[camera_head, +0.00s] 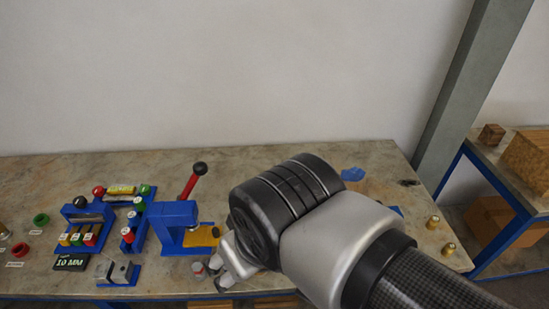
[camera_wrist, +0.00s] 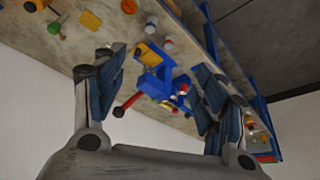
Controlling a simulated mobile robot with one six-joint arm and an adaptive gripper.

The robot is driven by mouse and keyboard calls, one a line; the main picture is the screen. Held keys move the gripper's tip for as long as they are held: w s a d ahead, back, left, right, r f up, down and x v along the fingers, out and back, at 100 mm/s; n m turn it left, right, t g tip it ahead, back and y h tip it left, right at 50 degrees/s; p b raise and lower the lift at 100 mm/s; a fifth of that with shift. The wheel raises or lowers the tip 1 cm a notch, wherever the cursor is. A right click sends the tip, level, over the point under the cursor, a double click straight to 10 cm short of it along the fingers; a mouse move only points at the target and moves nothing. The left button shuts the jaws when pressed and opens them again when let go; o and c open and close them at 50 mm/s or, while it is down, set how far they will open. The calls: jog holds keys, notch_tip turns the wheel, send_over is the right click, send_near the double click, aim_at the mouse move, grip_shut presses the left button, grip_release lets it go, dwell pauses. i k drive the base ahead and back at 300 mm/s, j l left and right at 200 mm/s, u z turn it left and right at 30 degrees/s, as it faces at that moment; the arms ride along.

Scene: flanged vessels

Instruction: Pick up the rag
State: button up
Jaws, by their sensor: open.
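A small crumpled blue patch, which looks like the rag (camera_head: 352,174), lies flat toward the back right of the workbench in the head view. Part of my arm stands in front of the bench just below it. My gripper (camera_head: 222,272) is at the front of the bench, to the left of and nearer than the rag, beside a blue press. In the wrist view my gripper (camera_wrist: 160,64) has its two fingers wide apart with nothing between them that they touch. I cannot make out the rag in the wrist view.
The blue press (camera_head: 174,228) with a red lever stands left of my gripper. A blue rack (camera_head: 88,213) with coloured parts is further left. Brass pieces (camera_head: 433,222) stand near the right edge. A grey post (camera_head: 470,90) rises behind. The back of the bench is mostly clear.

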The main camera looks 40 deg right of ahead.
aim_at(355, 174)
jog(key=z, duration=1.85)
